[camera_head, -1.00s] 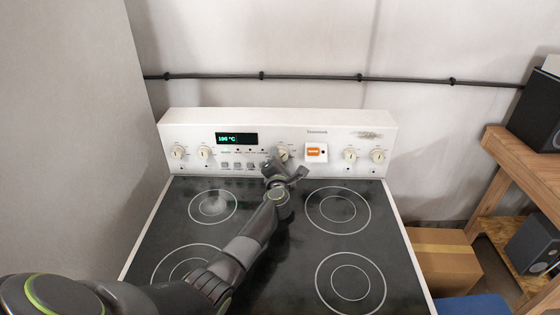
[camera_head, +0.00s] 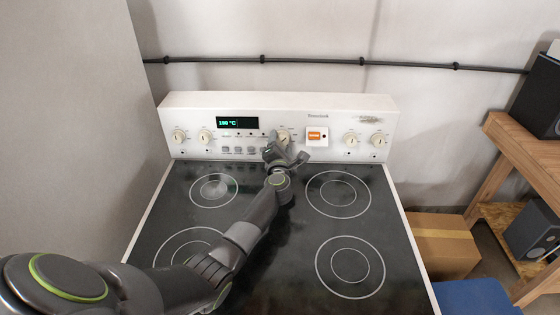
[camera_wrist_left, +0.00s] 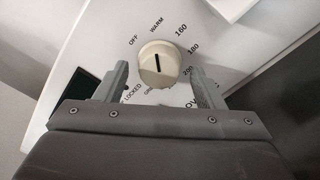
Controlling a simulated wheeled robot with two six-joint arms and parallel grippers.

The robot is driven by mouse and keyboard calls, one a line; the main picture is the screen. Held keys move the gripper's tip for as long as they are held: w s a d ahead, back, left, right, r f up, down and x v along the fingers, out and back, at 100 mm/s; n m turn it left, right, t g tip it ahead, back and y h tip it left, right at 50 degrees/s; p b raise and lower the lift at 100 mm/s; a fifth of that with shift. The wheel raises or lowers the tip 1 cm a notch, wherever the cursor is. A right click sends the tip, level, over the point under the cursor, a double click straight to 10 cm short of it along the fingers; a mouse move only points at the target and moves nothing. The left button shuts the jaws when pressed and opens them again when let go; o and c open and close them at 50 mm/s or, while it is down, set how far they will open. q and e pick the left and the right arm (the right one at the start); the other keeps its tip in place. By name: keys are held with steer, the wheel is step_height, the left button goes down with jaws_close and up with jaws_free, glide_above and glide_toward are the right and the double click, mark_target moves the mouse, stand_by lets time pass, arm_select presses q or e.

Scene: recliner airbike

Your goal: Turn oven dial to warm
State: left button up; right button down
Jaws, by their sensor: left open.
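The oven dial (camera_head: 284,136) is a cream knob on the white back panel of the stove, partly hidden by my left gripper (camera_head: 286,151). In the left wrist view the dial (camera_wrist_left: 159,63) shows a black line running nearly straight up and down. Labels OFF, WARM, 160, 180 and 200 curve around it, with LOCKED at lower left. WARM sits just above the dial. I cannot tell which end of the line is the pointer. My left gripper (camera_wrist_left: 159,75) is open, one finger on each side of the dial's lower part, with visible gaps. My right gripper is not in view.
A green-lit display (camera_head: 237,122) sits left of the dial and an orange switch (camera_head: 317,135) right of it. Other knobs flank them. The black glass cooktop (camera_head: 290,235) lies below my arm, clear of objects. A cardboard box (camera_head: 440,245) and wooden table (camera_head: 520,140) stand at right.

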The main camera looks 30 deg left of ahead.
arm_select(q)
steer(key=p+v, duration=0.1)
steer(key=v, duration=1.6)
